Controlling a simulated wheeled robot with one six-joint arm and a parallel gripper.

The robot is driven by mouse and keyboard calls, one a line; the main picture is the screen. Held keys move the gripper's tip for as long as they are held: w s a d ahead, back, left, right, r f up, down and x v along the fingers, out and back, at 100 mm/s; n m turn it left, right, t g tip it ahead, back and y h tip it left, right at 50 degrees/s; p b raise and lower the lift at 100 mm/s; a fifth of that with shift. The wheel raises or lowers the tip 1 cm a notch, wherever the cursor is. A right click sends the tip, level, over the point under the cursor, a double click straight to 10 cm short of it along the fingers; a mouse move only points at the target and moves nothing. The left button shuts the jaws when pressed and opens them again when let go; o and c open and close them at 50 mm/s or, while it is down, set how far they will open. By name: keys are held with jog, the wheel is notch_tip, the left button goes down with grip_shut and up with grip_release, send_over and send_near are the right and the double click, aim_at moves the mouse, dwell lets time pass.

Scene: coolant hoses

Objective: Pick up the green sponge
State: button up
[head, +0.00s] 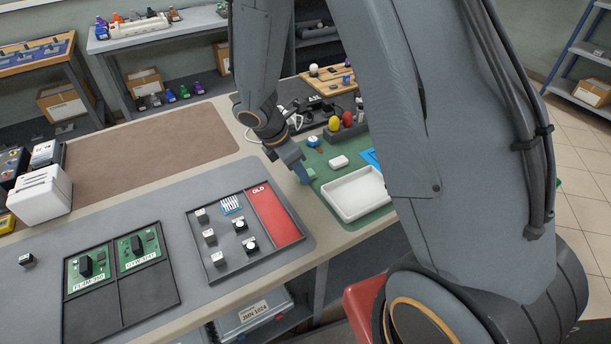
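My gripper (300,169) points down at the left edge of the green mat (321,171), left of the white tray. A small light green piece, which looks like the green sponge (310,175), shows right beside the fingertips. Most of it is hidden behind them or too small to make out. I cannot tell whether the fingers are around it, touching it or apart from it.
The shallow white tray (338,205) lies on the mat. A white block (338,161), a blue-topped round item (313,141) and yellow and red rounded items (334,123) are behind it. A black parts tray with a red "OLD" strip (272,215) lies to the left.

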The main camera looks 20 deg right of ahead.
jog(key=shift+c, duration=0.6)
notch_tip(320, 180, up, 10)
jog(key=shift+b, duration=0.35)
jog(key=o, duration=0.3)
jog(key=shift+c, duration=1.3)
